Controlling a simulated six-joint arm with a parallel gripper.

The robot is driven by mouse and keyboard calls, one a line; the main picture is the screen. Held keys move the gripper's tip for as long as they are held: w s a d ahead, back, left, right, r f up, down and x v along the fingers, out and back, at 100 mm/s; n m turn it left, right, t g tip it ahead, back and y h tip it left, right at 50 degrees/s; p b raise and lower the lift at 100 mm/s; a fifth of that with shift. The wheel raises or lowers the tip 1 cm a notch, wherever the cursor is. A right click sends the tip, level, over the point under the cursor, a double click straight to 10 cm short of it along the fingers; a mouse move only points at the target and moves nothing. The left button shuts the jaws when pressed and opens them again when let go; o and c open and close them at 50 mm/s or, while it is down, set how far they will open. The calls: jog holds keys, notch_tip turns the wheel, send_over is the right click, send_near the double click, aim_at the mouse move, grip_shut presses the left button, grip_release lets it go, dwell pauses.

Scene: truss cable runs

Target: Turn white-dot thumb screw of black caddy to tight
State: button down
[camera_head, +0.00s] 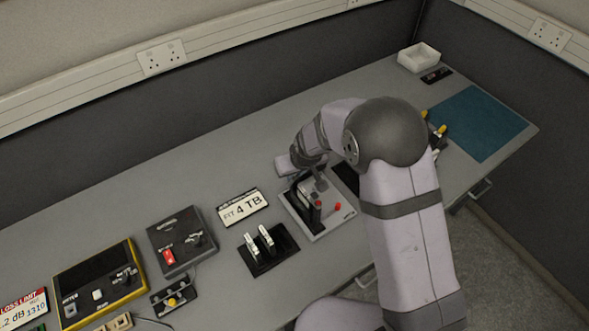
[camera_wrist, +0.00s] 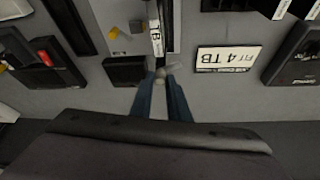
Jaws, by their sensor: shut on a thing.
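A black caddy (camera_wrist: 170,25) with a white label strip shows end-on at the top middle of the wrist view. It appears to stand in the grey fixture (camera_head: 326,224) beneath my arm in the head view, largely hidden there. My gripper (camera_wrist: 163,74) is at the near end of the caddy, its two blue-grey fingers close together. They are shut on a small grey rounded thumb screw (camera_wrist: 161,72) at the caddy's end. The fingertips cover much of the screw. I cannot make out a white dot or how far the screw is turned.
A "FIT 4 TB" sign (camera_head: 243,207) and a black holder (camera_head: 269,262) with upright drives are left of the fixture. Further left are a red-switch box (camera_head: 166,232) and a yellow-edged tester (camera_head: 73,276). A teal mat (camera_head: 480,120) and white bin (camera_head: 418,62) are right.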

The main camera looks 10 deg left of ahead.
jog(key=shift+w+f+n+y+b, duration=0.1)
jog(key=shift+f+n+y+b, duration=0.15)
jog(key=shift+n+b, duration=0.65)
jog(key=n+g+b, duration=0.1)
jog(key=n+b, duration=0.1)
jog(key=b, duration=0.3)
jog(key=shift+w+d+f+y, duration=0.1)
jog(key=shift+f+y, duration=0.05)
jog(key=shift+y, duration=0.2)
jog(key=n+g+b, duration=0.1)
jog(key=n+b, duration=0.1)
jog(key=b, duration=0.3)
jog(key=shift+n+y, duration=0.3)
jog(key=n+b, duration=0.1)
jog(key=n, duration=0.1)
jog(key=n+g+b, duration=0.1)
jog(key=shift+w+d+r+n+b, duration=0.1)
jog(key=shift+r+n+b, duration=0.15)
jog(key=shift+n+b, duration=0.05)
jog(key=shift+w+r+n+g, duration=0.15)
jog(key=shift+n+g, duration=0.75)
jog(key=shift+n, duration=0.9)
jog(key=c, duration=1.7)
grip_release()
